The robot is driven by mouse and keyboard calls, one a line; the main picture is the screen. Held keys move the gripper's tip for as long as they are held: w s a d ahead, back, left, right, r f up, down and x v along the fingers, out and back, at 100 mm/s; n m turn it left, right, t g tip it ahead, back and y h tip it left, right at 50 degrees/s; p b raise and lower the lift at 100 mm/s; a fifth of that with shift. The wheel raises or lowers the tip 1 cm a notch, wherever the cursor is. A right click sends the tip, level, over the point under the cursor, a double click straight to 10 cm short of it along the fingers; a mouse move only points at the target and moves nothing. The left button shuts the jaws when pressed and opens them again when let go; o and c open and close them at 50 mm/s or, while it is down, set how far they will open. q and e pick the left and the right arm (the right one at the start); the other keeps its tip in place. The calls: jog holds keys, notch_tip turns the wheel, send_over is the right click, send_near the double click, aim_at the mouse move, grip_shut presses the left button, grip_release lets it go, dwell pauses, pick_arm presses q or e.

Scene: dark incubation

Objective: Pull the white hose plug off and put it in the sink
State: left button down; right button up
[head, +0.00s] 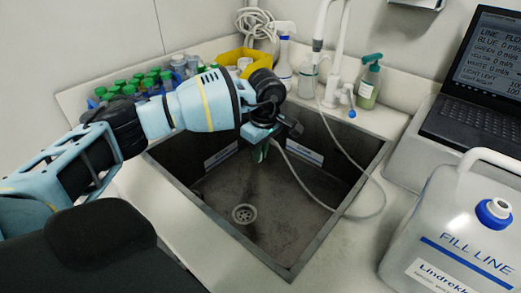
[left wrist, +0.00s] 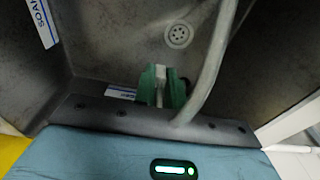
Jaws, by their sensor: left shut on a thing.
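My left gripper (head: 261,152) reaches in from the left and points down over the sink (head: 312,255). Its green fingertips, also in the left wrist view (left wrist: 161,88), are shut on a small white piece, seemingly the hose plug (left wrist: 160,82). The head view does not show this piece clearly. A pale grey hose (head: 300,183) runs from beside the gripper, loops over the sink's right edge and goes up towards the tap. In the left wrist view the hose (left wrist: 215,55) passes close by the fingers; whether it joins the white piece is hidden. My right gripper is not in view.
The sink floor is bare around the drain (head: 244,213). Green-capped bottles (head: 130,85), a yellow bin (head: 232,57), a spray bottle (head: 283,60) and a soap pump (head: 368,85) line the back. A laptop (head: 480,80) and jug (head: 450,235) stand right.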

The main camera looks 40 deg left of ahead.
pick_arm(q)
jog(key=shift+f, duration=0.6)
notch_tip(320, 180, down, 10)
jog(key=b, duration=0.6)
jog(key=shift+b, duration=0.3)
jog(key=c, duration=1.4)
grip_release()
jog(key=shift+o, duration=0.2)
